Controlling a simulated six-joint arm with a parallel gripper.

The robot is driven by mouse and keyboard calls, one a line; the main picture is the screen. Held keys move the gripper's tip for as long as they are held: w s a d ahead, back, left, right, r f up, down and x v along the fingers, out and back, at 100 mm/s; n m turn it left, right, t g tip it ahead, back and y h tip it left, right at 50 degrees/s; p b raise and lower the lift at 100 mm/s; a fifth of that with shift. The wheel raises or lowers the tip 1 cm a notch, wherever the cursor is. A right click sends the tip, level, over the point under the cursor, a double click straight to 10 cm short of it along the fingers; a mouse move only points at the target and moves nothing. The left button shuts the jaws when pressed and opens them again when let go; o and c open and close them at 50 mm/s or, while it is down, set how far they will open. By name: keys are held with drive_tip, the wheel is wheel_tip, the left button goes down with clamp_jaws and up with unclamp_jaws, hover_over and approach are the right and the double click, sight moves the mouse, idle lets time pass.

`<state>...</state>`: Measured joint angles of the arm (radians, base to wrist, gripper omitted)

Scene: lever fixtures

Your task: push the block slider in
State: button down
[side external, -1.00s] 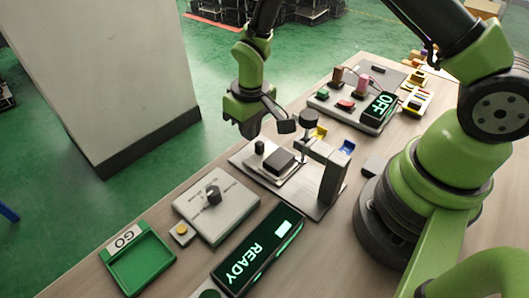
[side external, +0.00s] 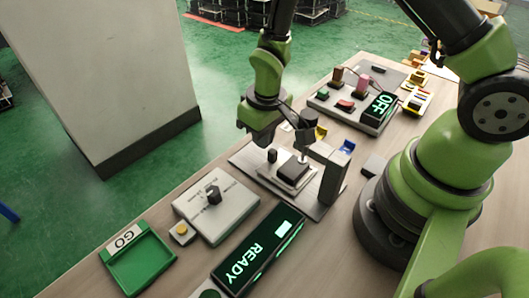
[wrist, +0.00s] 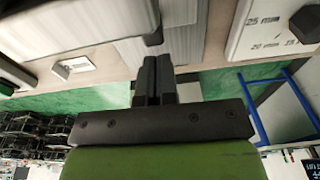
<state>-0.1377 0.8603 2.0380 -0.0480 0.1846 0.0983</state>
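The block slider is a light plate (side external: 284,178) carrying a dark block (side external: 294,170) and a short dark post (side external: 272,156). It lies on a grey base (side external: 243,159) beside a dark upright bracket (side external: 329,172) with a plunger over the block. My gripper (side external: 263,142) is low at the post's outer side; the side view cannot show whether they touch. In the wrist view, my two dark fingers (wrist: 154,68) are together with nothing between them. Their tips are just below a dark post-like end (wrist: 152,38) at a pale plate.
A dial box (side external: 225,209), a READY display (side external: 258,250) and a green GO tray (side external: 140,262) lie at the near side. A blue clip (side external: 347,147) sits by the bracket.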

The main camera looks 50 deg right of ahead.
sight(276, 163)
drive_tip(key=shift+g, duration=0.6)
drive_tip(key=shift+s+f, duration=0.35)
drive_tip(key=shift+s, duration=0.4)
drive_tip(key=shift+s+f, duration=0.3)
drive_tip(key=shift+s, duration=0.45)
drive_tip(key=shift+s+f, duration=0.35)
drive_tip(key=shift+s, duration=0.4)
drive_tip(key=shift+w, duration=0.35)
drive_tip(key=shift+w+r, duration=0.1)
drive_tip(key=shift+r, duration=0.05)
drive_tip(key=shift+w+r, duration=0.15)
drive_tip(key=shift+r, duration=3.75)
drive_tip(key=shift+r, duration=0.25)
drive_tip(key=s+r+m+t+y, duration=0.1)
drive_tip(key=s+r+m+t, duration=0.1)
drive_tip(key=s+r, duration=0.4)
drive_tip(key=s+d+r+m+t, duration=0.1)
drive_tip(key=s+r+t, duration=0.4)
drive_tip(key=r, duration=0.9)
drive_tip(key=shift+s+d+m+y, duration=0.2)
drive_tip(key=shift+s+m+y, duration=0.2)
drive_tip(key=shift+s+m, duration=0.1)
